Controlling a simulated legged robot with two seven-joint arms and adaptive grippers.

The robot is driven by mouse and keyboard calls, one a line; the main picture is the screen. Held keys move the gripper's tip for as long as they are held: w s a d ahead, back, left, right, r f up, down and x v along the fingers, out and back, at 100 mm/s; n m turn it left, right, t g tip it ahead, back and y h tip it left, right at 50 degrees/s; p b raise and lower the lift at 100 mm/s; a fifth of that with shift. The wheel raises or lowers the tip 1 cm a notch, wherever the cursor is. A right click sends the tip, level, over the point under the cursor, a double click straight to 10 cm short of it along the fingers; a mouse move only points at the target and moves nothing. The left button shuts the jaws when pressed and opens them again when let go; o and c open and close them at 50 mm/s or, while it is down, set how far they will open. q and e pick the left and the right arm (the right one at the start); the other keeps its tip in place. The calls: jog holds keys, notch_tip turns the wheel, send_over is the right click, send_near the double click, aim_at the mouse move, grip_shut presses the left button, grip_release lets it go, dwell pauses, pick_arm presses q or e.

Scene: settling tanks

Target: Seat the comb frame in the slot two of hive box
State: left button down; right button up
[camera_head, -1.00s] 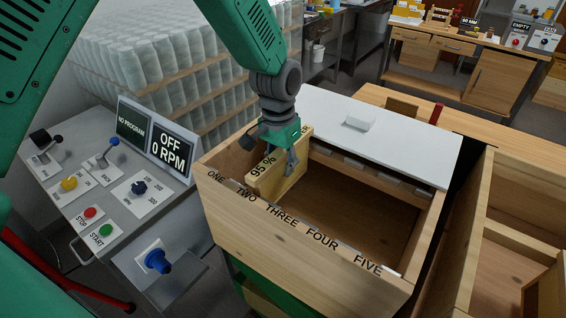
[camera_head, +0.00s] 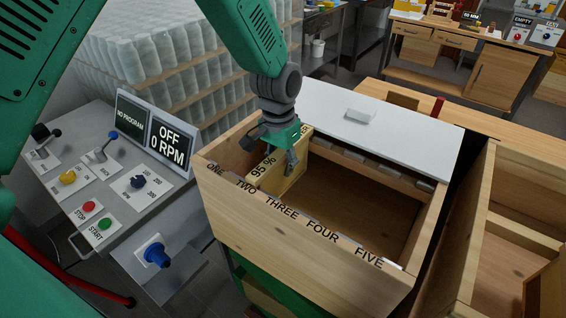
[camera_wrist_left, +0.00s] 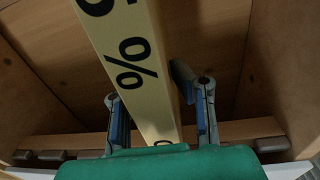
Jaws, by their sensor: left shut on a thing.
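The hive box (camera_head: 290,226) is a wooden box with slot names ONE to FIVE along its front rim. The comb frame (camera_head: 277,178), labelled 95 %, is inside it, near the label TWO at the left end. My left gripper (camera_head: 279,150) is shut on the top bar of the comb frame from above. In the left wrist view the bar of the comb frame (camera_wrist_left: 135,62) runs between the two fingers of the left gripper (camera_wrist_left: 160,100). The frame's lower part is hidden by the box wall, so I cannot tell whether it rests on the bottom. My right gripper is not in view.
A control panel (camera_head: 100,180) with knobs and an OFF 0 RPM display (camera_head: 172,148) stands at the left. Another wooden box (camera_head: 510,235) is at the right. Slots THREE to FIVE look empty.

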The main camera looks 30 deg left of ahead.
pick_arm(q)
jog(key=shift+f+b, duration=0.35)
jog(key=shift+f, duration=0.5)
jog(key=c, duration=1.3)
grip_release()
jog(key=shift+r, duration=0.1)
jog(key=r, duration=1.1)
jog(key=shift+a+r, duration=0.25)
jog(key=shift+r, duration=0.1)
jog(key=shift+f, duration=0.1)
